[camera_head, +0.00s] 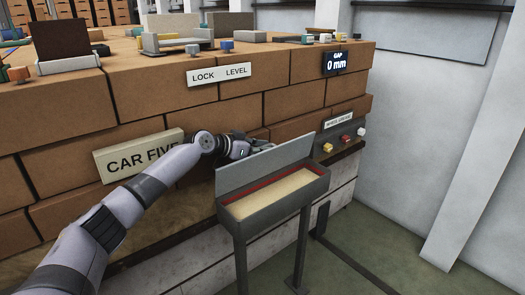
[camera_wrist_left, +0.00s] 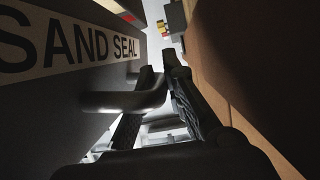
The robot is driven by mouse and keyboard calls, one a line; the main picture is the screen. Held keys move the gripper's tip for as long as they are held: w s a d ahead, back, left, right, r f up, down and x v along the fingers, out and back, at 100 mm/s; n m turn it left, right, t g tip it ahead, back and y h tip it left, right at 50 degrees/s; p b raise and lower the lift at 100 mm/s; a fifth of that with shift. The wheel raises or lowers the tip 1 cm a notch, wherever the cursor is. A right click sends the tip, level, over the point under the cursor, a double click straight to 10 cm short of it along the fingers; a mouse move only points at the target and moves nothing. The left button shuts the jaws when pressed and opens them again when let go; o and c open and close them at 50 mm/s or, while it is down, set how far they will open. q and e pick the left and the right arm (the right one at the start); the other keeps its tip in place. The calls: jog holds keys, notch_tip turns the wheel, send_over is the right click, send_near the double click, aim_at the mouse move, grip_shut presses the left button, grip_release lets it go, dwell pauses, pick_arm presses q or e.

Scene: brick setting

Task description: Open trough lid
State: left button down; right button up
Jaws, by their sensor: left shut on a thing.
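The grey trough (camera_head: 285,204) stands on legs in front of the brick wall, with pale sand (camera_head: 270,195) and a red inner edge showing. Its lid (camera_head: 262,168) is raised, hinged along the wall side and leaning up steeply. My left gripper (camera_head: 262,147) is at the lid's upper edge, on the wall side, partly hidden by the lid. In the left wrist view the lid's face bears a SAND SEAL label (camera_wrist_left: 65,45). A dark bar handle (camera_wrist_left: 110,102) stands out from it, and my left gripper's fingers are shut on it. My right gripper is not in view.
The brick wall (camera_head: 200,115) rises close behind the lid, with a CAR FIVE plate (camera_head: 140,155) beside my left arm. Several coloured knobs (camera_head: 345,139) sit right of the trough. A display (camera_head: 335,62) reads GAP 0 mm. Floor at right is mostly clear.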

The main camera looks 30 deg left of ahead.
pick_arm(q)
jog(key=shift+a+r, duration=0.15)
jog(key=shift+r, duration=0.05)
jog(key=c, duration=1.9)
grip_release()
jog(key=shift+o, duration=1.2)
jog(key=shift+f, duration=0.15)
jog(key=v, duration=1.2)
